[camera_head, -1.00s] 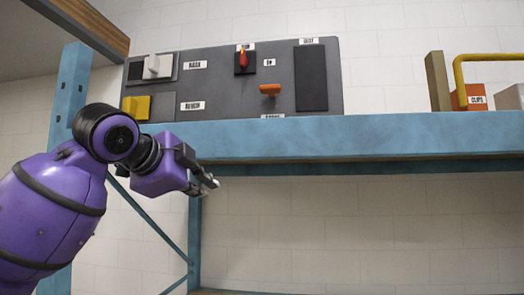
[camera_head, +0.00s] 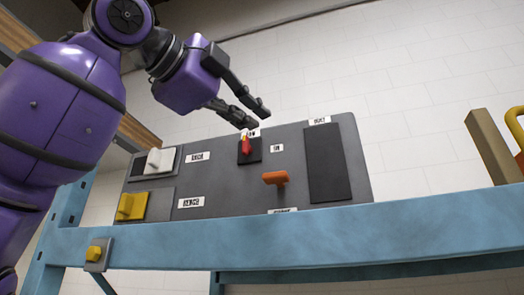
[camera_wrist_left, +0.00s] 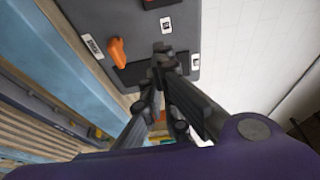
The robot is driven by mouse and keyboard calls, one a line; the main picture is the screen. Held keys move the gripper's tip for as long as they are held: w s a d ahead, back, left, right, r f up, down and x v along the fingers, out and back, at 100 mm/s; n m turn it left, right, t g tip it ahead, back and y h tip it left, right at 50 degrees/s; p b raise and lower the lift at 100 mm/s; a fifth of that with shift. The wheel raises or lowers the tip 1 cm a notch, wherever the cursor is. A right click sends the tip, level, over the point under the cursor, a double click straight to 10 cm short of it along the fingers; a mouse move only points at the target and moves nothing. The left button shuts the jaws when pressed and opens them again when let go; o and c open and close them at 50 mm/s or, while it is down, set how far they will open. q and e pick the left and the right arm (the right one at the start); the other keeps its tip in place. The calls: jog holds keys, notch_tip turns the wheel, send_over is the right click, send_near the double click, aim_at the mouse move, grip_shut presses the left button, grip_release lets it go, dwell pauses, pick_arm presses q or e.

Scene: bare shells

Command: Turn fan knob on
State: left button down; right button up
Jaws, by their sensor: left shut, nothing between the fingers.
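A grey control panel (camera_head: 225,175) stands on a blue shelf beam and carries several knobs and switches. A red knob (camera_head: 245,146) on a black plate is at its upper middle, with small labels above it and to its right. An orange knob (camera_head: 275,178) sits below and right of it; it also shows in the wrist view (camera_wrist_left: 117,52). I cannot tell from the blurred labels which one is the fan knob. My left gripper (camera_head: 258,115) is shut and empty, just above the red knob in the picture. In the wrist view its fingertips (camera_wrist_left: 163,56) overlap the panel. My right gripper is not in view.
A white switch (camera_head: 155,161) and a yellow switch (camera_head: 130,206) are on the panel's left; a black plate (camera_head: 324,163) is on its right. A yellow button (camera_head: 96,254) is on the blue beam (camera_head: 330,236). A wooden block (camera_head: 492,145) stands at the right.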

aim_at(247, 148)
pick_arm(q)
jog(key=x, duration=1)
jog(key=a, duration=0.4)
jog(key=shift+w+a, duration=0.1)
jog(key=shift+w, duration=0.2)
